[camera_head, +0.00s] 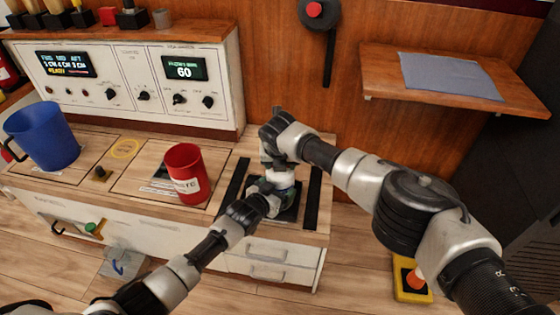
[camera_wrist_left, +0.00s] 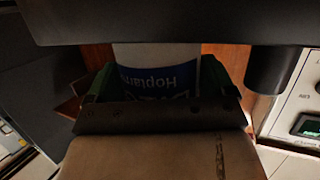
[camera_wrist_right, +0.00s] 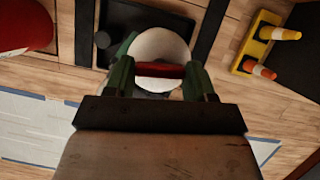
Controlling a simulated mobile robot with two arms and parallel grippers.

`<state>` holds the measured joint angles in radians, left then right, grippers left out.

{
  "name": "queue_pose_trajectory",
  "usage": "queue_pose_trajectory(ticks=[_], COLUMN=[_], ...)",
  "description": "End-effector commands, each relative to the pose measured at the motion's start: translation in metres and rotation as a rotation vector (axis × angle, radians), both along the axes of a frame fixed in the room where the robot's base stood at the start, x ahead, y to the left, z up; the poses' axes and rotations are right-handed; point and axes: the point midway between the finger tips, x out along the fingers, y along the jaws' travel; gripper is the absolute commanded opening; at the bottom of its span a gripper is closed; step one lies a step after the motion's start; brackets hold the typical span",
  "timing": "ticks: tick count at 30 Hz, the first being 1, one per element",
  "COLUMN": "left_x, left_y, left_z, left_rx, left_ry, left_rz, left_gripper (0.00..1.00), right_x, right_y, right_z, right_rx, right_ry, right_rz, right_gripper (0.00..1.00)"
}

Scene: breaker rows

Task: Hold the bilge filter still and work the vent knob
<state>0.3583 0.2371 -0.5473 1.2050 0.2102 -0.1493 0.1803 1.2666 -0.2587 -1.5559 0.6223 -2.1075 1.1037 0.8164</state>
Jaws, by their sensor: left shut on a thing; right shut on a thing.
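The bilge filter (camera_head: 284,181) is a pale canister standing on a dark pad at the right end of the counter, mostly hidden by my grippers. My left gripper (camera_head: 272,189) is shut around its body from the front left. In the left wrist view its white and blue label (camera_wrist_left: 160,77) shows between the green fingers. My right gripper (camera_head: 270,152) is above the filter. In the right wrist view it is shut on the red vent knob (camera_wrist_right: 160,70), a bar across the filter's round white top (camera_wrist_right: 160,44).
A red mug (camera_head: 186,175) stands just left of the filter, and a blue jug (camera_head: 42,137) farther left. A white instrument panel (camera_head: 130,85) stands behind. A wooden shelf (camera_head: 395,75) juts from the wall at right.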

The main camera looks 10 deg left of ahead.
Motion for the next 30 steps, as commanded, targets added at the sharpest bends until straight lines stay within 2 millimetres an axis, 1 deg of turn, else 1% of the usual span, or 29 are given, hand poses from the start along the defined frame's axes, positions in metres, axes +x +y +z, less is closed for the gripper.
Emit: queue_pose_trajectory(ticks=[1,21,30], left_x=[0.001,0.0012,0.0011], left_y=[-0.0004,-0.0001,0.0], left_z=[0.0026,0.0026,0.0026], left_rx=[-0.002,-0.002,-0.002], left_ry=[-0.006,-0.006,-0.006], left_rz=[0.0,0.0,0.0], left_gripper=[0.4,0.4,0.4], right_x=[0.0008,0.0023,0.0036], right_y=[-0.0018,-0.0042,-0.0048], right_z=[0.0,0.0001,0.0001], right_rx=[0.0,0.004,0.005], right_ry=[0.0,0.003,0.004], right_rz=[0.036,0.66,0.901], right_gripper=[0.31,0.31,0.31])
